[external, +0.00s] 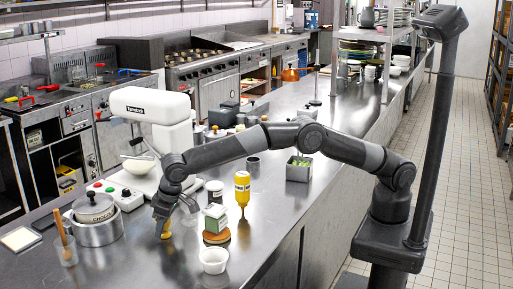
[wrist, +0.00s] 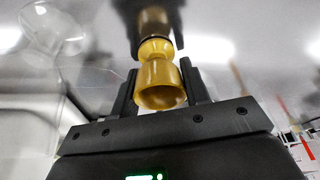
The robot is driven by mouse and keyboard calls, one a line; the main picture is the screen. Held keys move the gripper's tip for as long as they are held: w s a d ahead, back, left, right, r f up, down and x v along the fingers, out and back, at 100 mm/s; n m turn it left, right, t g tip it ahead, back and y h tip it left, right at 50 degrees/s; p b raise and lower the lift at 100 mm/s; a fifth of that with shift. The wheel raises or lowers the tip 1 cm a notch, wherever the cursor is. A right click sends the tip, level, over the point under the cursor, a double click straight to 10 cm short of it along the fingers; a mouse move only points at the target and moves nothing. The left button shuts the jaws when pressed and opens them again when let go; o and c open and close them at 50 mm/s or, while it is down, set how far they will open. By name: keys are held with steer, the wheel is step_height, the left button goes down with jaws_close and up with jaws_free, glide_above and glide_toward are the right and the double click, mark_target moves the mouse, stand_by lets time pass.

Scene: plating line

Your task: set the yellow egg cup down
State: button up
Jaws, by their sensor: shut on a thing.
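The yellow egg cup (external: 166,231) is at the tips of my gripper (external: 166,217), low over the steel counter (external: 130,262). In the wrist view the egg cup (wrist: 161,84) sits between the two dark fingers of my gripper (wrist: 160,82), which are shut on it. Its bowl faces the camera and its foot points away. A blurred brown-gold reflection meets the foot, so the cup is at or very close to the counter; I cannot tell whether it touches.
A white bowl (external: 213,262), a white-and-green box (external: 216,216) on a cork round (external: 216,237) and a yellow bottle (external: 242,188) stand to the right. A lidded pot (external: 97,233) and a glass with a wooden spoon (external: 66,253) stand left. The front counter is clear.

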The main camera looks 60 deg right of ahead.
steer(key=shift+f, duration=0.1)
steer(key=o, duration=1)
steer(key=shift+c, duration=0.2)
steer(key=v, duration=1.2)
steer(key=shift+d, duration=0.1)
